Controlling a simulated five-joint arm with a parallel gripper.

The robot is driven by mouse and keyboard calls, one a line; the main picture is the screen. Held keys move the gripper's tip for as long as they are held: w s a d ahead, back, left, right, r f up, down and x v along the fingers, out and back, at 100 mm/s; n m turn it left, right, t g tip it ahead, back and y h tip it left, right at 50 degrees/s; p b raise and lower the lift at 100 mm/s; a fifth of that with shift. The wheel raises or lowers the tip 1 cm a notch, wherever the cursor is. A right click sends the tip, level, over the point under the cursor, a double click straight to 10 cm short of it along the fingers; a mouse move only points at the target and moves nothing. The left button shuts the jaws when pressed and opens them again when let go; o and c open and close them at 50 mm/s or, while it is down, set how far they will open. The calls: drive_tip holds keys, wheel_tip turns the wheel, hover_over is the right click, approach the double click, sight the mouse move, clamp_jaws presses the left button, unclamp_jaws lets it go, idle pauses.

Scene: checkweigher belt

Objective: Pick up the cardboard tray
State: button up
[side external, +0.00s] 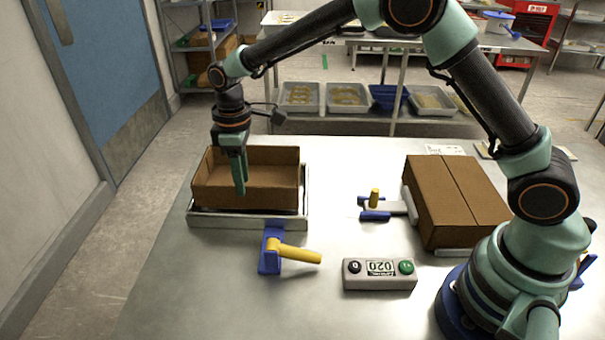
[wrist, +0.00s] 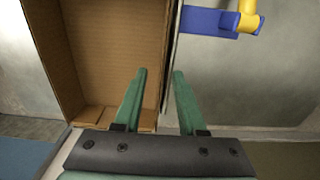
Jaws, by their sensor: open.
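The cardboard tray (side external: 246,190) is an open, shallow brown box on a metal plate (side external: 245,221) at the left of the table. In the wrist view the tray (wrist: 115,55) fills the upper left, with its inside bottom showing. My gripper (side external: 240,190) points down at the near wall of the tray. In the wrist view the two green fingers (wrist: 160,75) are apart, and the tray's wall runs between them. I cannot tell whether either finger touches the wall.
A blue clamp with a yellow handle (side external: 292,252) stands just in front of the plate. Another clamp (side external: 374,200) is beside a closed cardboard box (side external: 456,198) at the right. A control box (side external: 380,273) with buttons sits at the front. The table's middle is mostly clear.

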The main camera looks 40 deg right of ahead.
wheel_tip(320, 180, down, 4)
drive_tip(key=shift+s+a, duration=0.1)
clamp_jaws()
idle(1.5)
